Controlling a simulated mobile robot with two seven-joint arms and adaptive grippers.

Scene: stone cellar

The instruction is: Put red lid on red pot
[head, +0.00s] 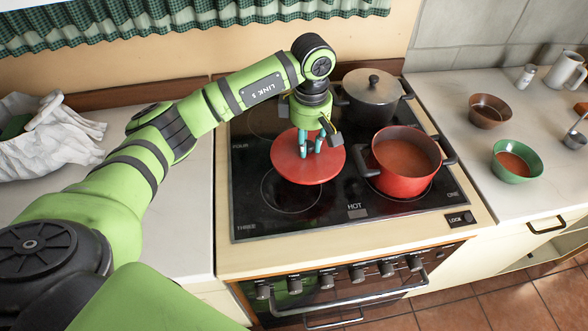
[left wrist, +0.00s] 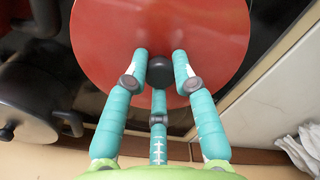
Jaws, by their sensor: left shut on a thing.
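The red lid (head: 290,168) is a flat disc with a dark knob, over the left part of the black cooktop. My left gripper (head: 309,148) is shut on it from above. In the left wrist view the lid (left wrist: 215,25) fills the top middle, and the teal fingers of my left gripper (left wrist: 158,80) close around its dark knob (left wrist: 158,73). The red pot (head: 401,180) stands uncovered to the right of the lid, with reddish-brown contents and dark side handles. Whether the lid touches the cooktop cannot be told. My right gripper is not in view.
A grey pot with its own lid (head: 372,92) stands behind the red pot. Brown (head: 490,113) and green (head: 517,178) bowls, a shaker (head: 525,76) and a white mug (head: 565,72) are on the right counter. Crumpled white cloth (head: 65,150) lies on the left counter.

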